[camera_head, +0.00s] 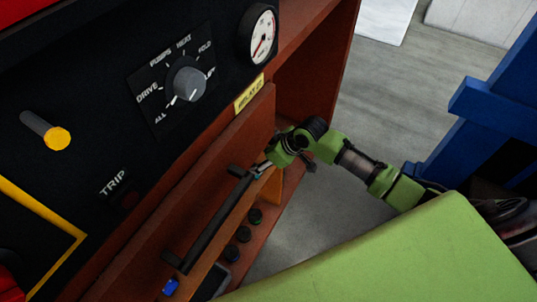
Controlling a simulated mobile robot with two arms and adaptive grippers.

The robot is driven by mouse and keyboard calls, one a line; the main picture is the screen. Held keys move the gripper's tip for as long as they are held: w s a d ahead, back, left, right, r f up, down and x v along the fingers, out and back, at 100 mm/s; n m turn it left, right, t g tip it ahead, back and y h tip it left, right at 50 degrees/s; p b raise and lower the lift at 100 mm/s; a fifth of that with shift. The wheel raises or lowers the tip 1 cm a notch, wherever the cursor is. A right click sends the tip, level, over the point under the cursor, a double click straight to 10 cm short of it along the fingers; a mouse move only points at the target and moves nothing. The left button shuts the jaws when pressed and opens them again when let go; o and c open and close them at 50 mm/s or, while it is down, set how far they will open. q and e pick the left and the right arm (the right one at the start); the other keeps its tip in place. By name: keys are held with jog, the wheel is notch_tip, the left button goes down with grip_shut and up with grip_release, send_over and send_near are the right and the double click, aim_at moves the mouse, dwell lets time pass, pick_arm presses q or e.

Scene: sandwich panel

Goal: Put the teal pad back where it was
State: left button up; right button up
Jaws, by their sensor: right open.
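I cannot make out a teal pad for certain. My right gripper (263,170) is at the upper end of the long dark handle (212,220) on the brown drawer front below the panel. Its fingers are open, and small pale-teal tips show close to the handle; I cannot tell whether they touch it. Beyond the drawer front's edge, several dark round items (243,234) sit in a row, with a dark flat item (212,283) near them. A small blue item (170,287) is at the bottom. My left gripper is not in view.
A blue structure (490,105) stands at right.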

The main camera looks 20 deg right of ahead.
jog(key=v, duration=0.4)
jog(key=shift+s+d+r, duration=0.1)
jog(key=shift+s+r, duration=0.05)
jog(key=shift+r, duration=0.2)
